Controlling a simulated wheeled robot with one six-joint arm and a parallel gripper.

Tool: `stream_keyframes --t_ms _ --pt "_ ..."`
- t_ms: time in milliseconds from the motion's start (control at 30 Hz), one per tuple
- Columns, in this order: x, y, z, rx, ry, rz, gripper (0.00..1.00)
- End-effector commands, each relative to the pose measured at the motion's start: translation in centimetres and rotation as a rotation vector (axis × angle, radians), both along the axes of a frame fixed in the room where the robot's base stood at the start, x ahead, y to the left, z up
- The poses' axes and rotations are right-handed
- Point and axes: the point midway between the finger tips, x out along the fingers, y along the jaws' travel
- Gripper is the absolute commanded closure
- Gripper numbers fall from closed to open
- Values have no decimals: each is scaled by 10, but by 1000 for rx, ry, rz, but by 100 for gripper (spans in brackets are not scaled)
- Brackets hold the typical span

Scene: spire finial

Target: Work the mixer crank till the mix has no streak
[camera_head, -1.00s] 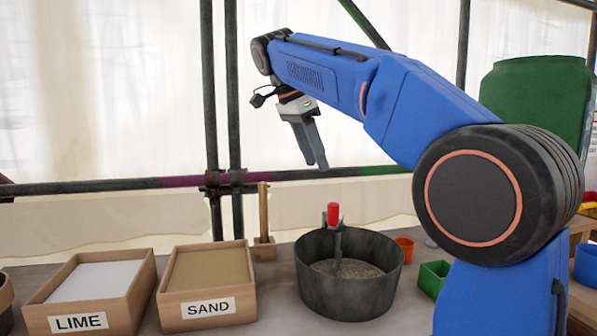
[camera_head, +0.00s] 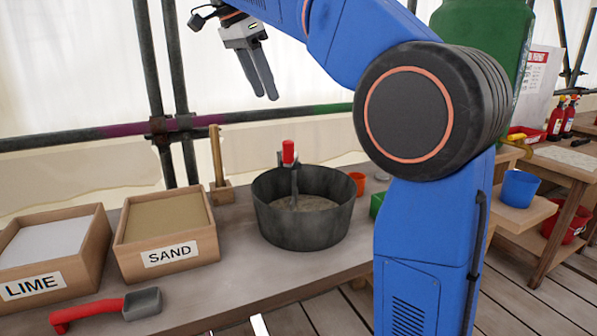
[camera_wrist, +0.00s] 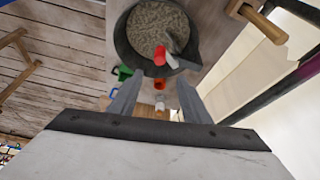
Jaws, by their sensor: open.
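The mixer is a dark grey round tub (camera_head: 300,228) on the bench, with a grey crank topped by a red handle (camera_head: 288,152) standing upright. In the wrist view the tub (camera_wrist: 124,40) shows from above with a speckled grey-brown mix (camera_wrist: 155,28) inside. The red handle (camera_wrist: 160,56) shows there near the tub's rim. Whether the mix has streaks is too small to tell. My gripper (camera_head: 264,98) is open and empty, above and left of the handle, apart from it. In the wrist view its fingers (camera_wrist: 160,100) are spread.
A LIME box (camera_head: 50,275) and a SAND box (camera_head: 185,258) stand left of the tub. A red-handled scoop (camera_head: 105,307) lies in front. A wooden mallet (camera_head: 219,170) stands behind. An orange cup (camera_head: 357,183) and green bin (camera_head: 376,205) are close on the right. Scaffold poles run behind.

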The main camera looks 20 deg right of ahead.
Motion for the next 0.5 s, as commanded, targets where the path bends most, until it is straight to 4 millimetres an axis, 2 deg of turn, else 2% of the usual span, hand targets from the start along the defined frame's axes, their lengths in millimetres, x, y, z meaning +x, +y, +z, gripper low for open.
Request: stream_keyframes --t_ms 267,367,500 --pt "0 -1 0 4 0 -4 57" --pt "2 -6 0 34 2 -30 57" --pt "5 -23 1 128 5 -111 57"
